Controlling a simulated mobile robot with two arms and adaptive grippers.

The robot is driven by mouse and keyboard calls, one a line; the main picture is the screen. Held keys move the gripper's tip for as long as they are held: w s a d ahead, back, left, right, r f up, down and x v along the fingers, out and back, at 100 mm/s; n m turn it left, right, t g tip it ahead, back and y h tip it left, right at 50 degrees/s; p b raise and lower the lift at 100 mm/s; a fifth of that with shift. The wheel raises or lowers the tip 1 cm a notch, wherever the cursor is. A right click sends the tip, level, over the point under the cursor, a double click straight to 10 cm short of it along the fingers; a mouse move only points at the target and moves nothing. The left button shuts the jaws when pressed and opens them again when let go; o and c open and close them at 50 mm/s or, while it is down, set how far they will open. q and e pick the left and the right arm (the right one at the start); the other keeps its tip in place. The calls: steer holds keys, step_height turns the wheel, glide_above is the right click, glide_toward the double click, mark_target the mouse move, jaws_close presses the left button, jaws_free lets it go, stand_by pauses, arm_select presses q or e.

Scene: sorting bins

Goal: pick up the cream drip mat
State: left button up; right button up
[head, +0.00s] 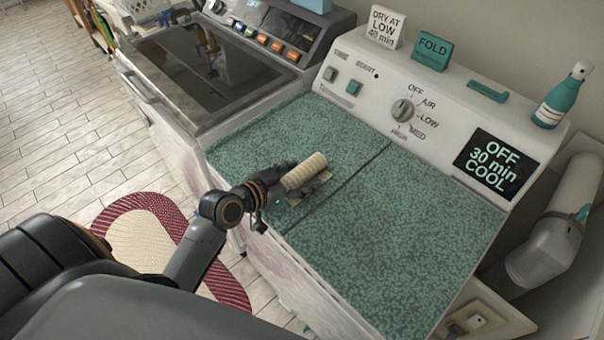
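A cream, ribbed, rolled-up piece (304,171), which looks like the drip mat, is on the green speckled top of the dryer (400,230), left of the dark seam. My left gripper (283,190) reaches in from the lower left and is right at the roll's near end. Its fingers are small and partly hidden by the wrist and the roll, so I cannot tell whether they grip it. A flat greyish-brown patch shows just below the roll. My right gripper is not in view.
A washer (205,65) with a dark glass lid stands to the left. The dryer's panel carries a dial (402,110), a display (495,165) and small signs. A teal bottle (557,100) stands at its right end. The dryer top right of the seam is clear.

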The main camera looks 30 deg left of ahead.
arm_select(q)
jaws_close()
